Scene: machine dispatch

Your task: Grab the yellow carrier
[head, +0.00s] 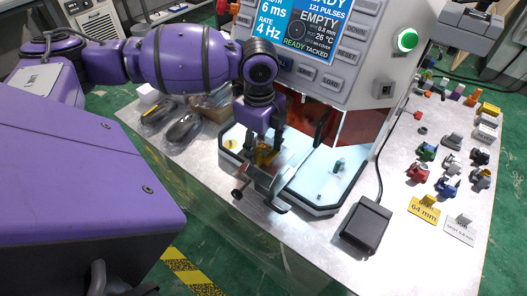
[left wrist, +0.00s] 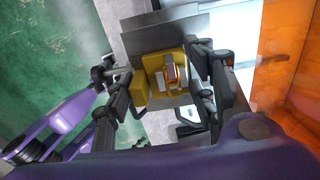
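The yellow carrier (left wrist: 165,75) shows in the left wrist view as a yellow block with a small light and orange part in its middle. In the head view it shows only in part (head: 265,157), behind my left gripper (head: 262,190), at the left side of the machine's front tray. My left gripper also shows in the left wrist view (left wrist: 162,92). Its fingers are apart, one on each side of the carrier. They look close to its sides; I cannot tell whether they touch.
The machine (head: 325,60) with its screen and buttons stands close behind my left gripper. A black pedal (head: 366,225) with a cable lies right of the white tray (head: 318,190). Several small coloured parts and a yellow 64 mm sign (head: 424,209) occupy the table's right side.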

